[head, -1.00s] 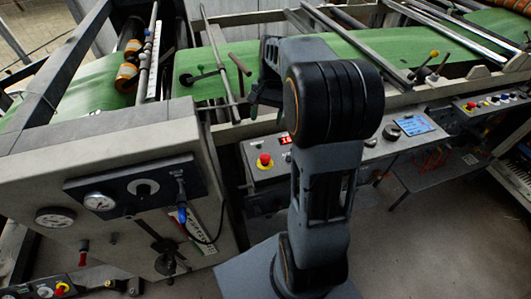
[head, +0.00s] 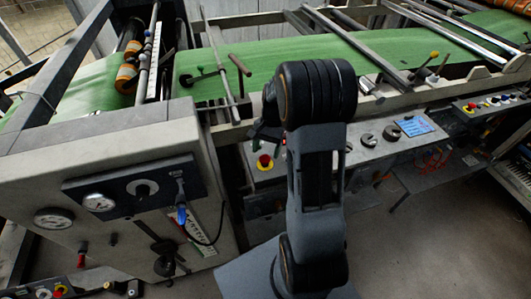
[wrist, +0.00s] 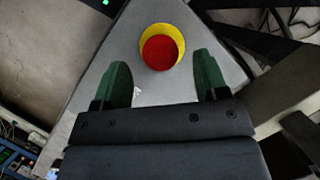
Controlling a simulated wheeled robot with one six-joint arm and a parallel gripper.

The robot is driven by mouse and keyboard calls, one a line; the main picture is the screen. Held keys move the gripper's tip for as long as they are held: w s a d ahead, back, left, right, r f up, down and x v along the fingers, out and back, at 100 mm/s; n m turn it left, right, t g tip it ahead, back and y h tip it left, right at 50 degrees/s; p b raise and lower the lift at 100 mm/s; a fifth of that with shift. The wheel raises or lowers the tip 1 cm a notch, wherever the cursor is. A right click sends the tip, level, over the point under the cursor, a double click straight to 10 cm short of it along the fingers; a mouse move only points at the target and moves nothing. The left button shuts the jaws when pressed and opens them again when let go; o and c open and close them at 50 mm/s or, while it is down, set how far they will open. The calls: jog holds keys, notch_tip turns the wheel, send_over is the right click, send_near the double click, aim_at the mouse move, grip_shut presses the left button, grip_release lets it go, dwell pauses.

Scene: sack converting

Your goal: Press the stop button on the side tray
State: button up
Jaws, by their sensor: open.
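The stop button is a red mushroom head on a yellow ring, on the grey side tray (head: 262,179) under the machine. In the head view the red button (head: 265,161) shows just left of my arm. In the wrist view the button (wrist: 160,52) lies ahead of my gripper, slightly beyond and between its two green fingertips. My gripper (wrist: 163,78) is open and empty, with the fingers apart. In the head view my gripper (head: 265,135) is seen partly, above the button and mostly hidden by my arm. I cannot tell the exact gap to the button.
Dark round knobs (head: 391,132) and a blue screen (head: 415,126) sit on the tray right of my arm. A grey cabinet with gauges (head: 99,201) stands at left. A green web (head: 270,60) runs behind. Another panel with a red button (head: 471,106) is at far right.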

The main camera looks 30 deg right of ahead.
jog(key=shift+x, duration=0.8)
jog(key=shift+c, duration=0.4)
